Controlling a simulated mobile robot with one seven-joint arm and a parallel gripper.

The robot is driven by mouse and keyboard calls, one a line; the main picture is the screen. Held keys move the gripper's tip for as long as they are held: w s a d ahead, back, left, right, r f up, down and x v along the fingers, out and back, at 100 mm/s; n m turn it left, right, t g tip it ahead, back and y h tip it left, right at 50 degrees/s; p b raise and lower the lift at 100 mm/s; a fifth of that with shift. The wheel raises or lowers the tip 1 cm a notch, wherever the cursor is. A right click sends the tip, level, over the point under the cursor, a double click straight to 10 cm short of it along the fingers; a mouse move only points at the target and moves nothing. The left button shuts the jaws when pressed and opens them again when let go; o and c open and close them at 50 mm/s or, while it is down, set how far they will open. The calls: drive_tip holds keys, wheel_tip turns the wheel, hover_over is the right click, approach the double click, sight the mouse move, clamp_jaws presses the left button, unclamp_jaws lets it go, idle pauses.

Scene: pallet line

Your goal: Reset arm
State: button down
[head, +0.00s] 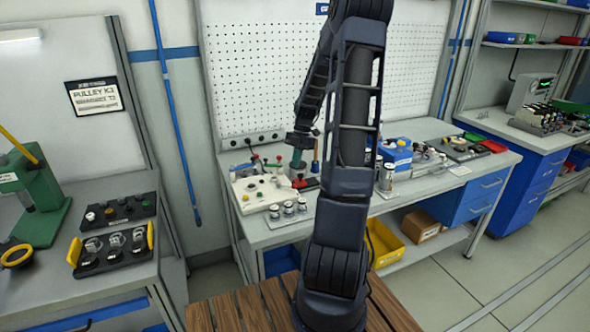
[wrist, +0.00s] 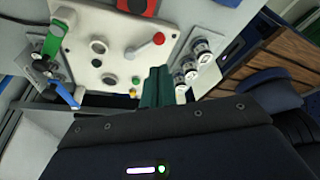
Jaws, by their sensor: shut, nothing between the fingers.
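My arm stands upright on a wooden slatted base in the middle of the head view and bends over at the top, its forearm hanging down to the left. My gripper (head: 299,165) is at the lower end of the forearm, above the white fixture plate (head: 250,195) on the workbench. In the wrist view the green fingers (wrist: 157,86) are together with nothing between them. The white fixture plate (wrist: 100,15) lies beyond them, with a red-knobbed lever (wrist: 158,39) near the fingertips. Whether the fingers touch anything is hard to tell.
Several small metal-topped cylinders (head: 288,209) stand in a tray at the bench's front edge. A blue box (head: 394,152) and more parts sit farther right. A yellow bin (head: 385,243) is on the lower shelf. A green press (head: 40,195) and dark trays (head: 112,256) occupy the left bench.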

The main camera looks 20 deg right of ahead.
drive_tip(key=s+a+r+m+t+h, duration=0.1)
drive_tip(key=s+a+r+m+h, duration=0.1)
drive_tip(key=s+a+r+m, duration=0.5)
drive_tip(key=s+a+r+m+t+h, duration=0.1)
drive_tip(key=s+a+r+m+t, duration=0.1)
drive_tip(key=s+r+m, duration=0.45)
drive_tip(key=s+a+r+m+t, duration=0.1)
drive_tip(key=s+a+r+m, duration=0.1)
drive_tip(key=s+m, duration=0.3)
drive_tip(key=s+a+r+m+t, duration=0.1)
drive_tip(key=s+r+m, duration=0.3)
drive_tip(key=s, duration=0.4)
drive_tip(key=shift+s+a+r+m+t, duration=0.35)
drive_tip(key=shift+a+m+t, duration=0.05)
drive_tip(key=shift+m+t, duration=0.45)
